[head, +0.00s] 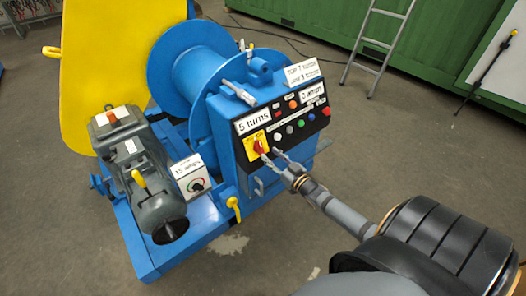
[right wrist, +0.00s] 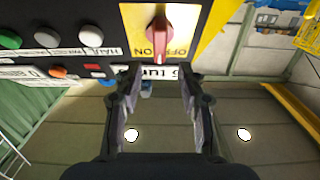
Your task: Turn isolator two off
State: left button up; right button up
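A red rotary switch knob (head: 259,147) sits on a yellow plate at the lower left of the black control panel (head: 284,125). In the right wrist view the red knob (right wrist: 159,35) points up and down in the picture, between the words ON and OFF on the yellow plate (right wrist: 130,20). No number for this isolator is readable. My right gripper (head: 271,158) is close in front of the knob. In the right wrist view its fingers (right wrist: 157,75) are apart, with nothing between them; the knob is just beyond the tips. My left gripper is not in view.
The panel carries several coloured buttons and white labels. The blue winch drum (head: 190,70), a grey motor (head: 140,175) and a small dial box (head: 195,182) stand beside it. A yellow guard (head: 105,60) is behind.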

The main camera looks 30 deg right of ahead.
aim_at(261, 147)
jog(key=w, duration=0.2)
jog(key=w+b, duration=0.1)
jog(key=w, duration=0.2)
jog(key=shift+a+f+b, duration=0.15)
jog(key=shift+a+b, duration=0.05)
jog(key=shift+b, duration=0.1)
jog(key=shift+w, duration=0.5)
grip_shut()
